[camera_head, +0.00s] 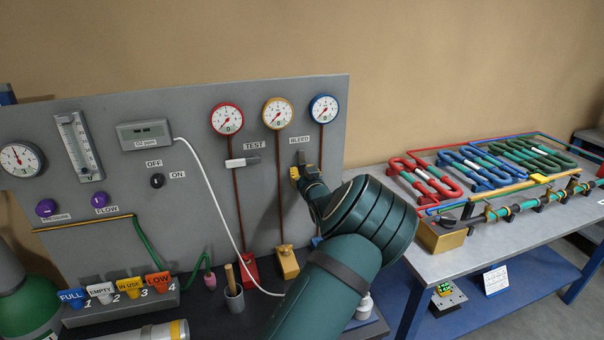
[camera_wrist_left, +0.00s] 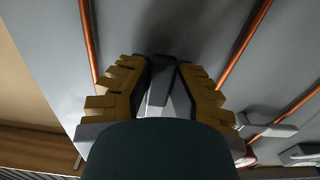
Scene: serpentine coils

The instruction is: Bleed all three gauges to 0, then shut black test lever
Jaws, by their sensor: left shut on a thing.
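Three round gauges hang on the grey panel: a red-rimmed one (camera_head: 227,118), a yellow-rimmed one (camera_head: 278,113) and a blue-rimmed one (camera_head: 324,109). Their needles are too small to read surely. The dark bleed lever (camera_head: 301,157) stands upright under the BLEED label. My left gripper (camera_head: 304,174) is shut on the bleed lever. In the left wrist view, its yellow fingers flank the grey lever (camera_wrist_left: 159,88). My left arm hides the lower blue-gauge pipe. My right gripper is out of view.
Left on the panel are a white-faced gauge (camera_head: 20,159), a flowmeter (camera_head: 79,146) and a grey meter (camera_head: 145,134) with a white cable. A holder cup (camera_head: 234,298) stands below. At right, a table (camera_head: 480,263) bears coloured serpentine coils (camera_head: 470,168).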

